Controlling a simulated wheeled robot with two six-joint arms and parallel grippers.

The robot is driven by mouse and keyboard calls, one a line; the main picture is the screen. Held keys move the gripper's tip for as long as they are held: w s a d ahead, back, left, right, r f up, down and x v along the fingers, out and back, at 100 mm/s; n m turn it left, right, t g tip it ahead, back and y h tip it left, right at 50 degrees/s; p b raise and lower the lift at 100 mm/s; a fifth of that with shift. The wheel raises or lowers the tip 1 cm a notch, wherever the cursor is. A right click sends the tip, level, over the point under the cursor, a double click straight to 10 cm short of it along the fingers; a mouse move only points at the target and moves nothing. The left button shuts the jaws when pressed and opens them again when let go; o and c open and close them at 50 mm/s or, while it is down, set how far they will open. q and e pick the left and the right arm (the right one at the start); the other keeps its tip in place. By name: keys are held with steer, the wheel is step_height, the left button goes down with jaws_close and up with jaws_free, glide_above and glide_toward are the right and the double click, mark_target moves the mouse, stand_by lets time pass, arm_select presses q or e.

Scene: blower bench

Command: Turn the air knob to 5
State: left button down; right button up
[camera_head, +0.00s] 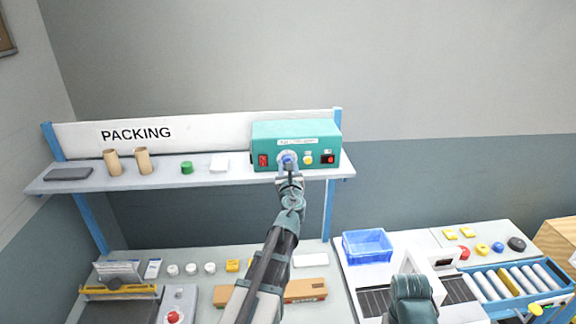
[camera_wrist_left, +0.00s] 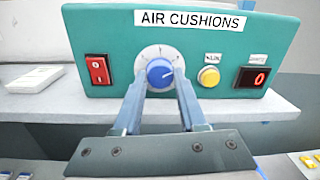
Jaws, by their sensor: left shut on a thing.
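The teal air-cushion machine (camera_head: 270,133) stands on the right end of the packing shelf. Its blue air knob (camera_wrist_left: 160,73) sits at the centre of a white dial plate, and the knob also shows in the head view (camera_head: 288,160). My left gripper (camera_wrist_left: 161,80) reaches up from below and is shut on the knob, one finger at each side. A white pointer mark shows on the knob's face, toward the upper right. The dial numbers are too small to read. My right gripper is not clearly shown; part of my right arm is at the bottom.
Beside the knob are a red switch (camera_wrist_left: 98,70), a yellow button (camera_wrist_left: 208,76) and a black display with a red 0 (camera_wrist_left: 252,77). A white block (camera_wrist_left: 35,80) lies to the left on the shelf. A blue bin (camera_head: 367,246) stands on the bench below right.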

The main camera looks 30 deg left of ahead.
arm_select(q)
steer(key=shift+s+m+p, duration=0.1)
steer(key=shift+m+p, duration=0.25)
steer(key=shift+m, duration=3.45)
arm_select(e)
steer(key=shift+r, duration=0.35)
arm_select(q)
steer(key=shift+m, duration=0.3)
steer(key=shift+c, duration=2.3)
jaws_free()
